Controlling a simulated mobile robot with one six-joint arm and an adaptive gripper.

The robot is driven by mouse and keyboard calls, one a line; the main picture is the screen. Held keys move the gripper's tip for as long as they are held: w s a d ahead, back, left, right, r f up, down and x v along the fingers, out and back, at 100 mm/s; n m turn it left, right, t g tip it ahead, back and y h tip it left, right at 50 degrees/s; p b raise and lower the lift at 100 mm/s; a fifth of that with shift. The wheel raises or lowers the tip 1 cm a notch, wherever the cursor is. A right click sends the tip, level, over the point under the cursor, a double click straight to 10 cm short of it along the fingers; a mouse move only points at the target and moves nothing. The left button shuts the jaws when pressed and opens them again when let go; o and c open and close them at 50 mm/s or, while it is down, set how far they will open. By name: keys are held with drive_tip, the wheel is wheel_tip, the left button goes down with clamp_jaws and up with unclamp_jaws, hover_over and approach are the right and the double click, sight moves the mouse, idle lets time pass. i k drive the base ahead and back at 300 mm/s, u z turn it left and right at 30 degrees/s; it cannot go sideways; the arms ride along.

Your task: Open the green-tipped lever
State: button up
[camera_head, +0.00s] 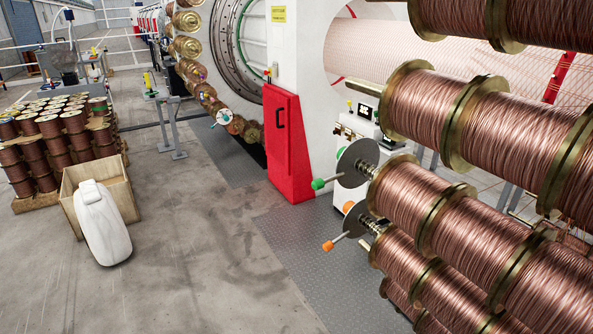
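The green-tipped lever (318,184) shows in the head view, right of centre. Its green knob points left, toward the open floor, on a short rod in front of a dark grey disc (353,165). The disc sits at the left end of a row of copper-wire spools (425,205). Nothing touches either knob. My gripper is not in view.
A red cabinet (287,145) stands behind the green-tipped lever. Large copper spools (440,105) fill the right side. The floor (205,255) between is clear.

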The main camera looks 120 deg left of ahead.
sight(317, 184)
drive_tip(key=z, duration=0.05)
drive_tip(key=k, duration=1.45)
drive_tip(key=u, duration=3)
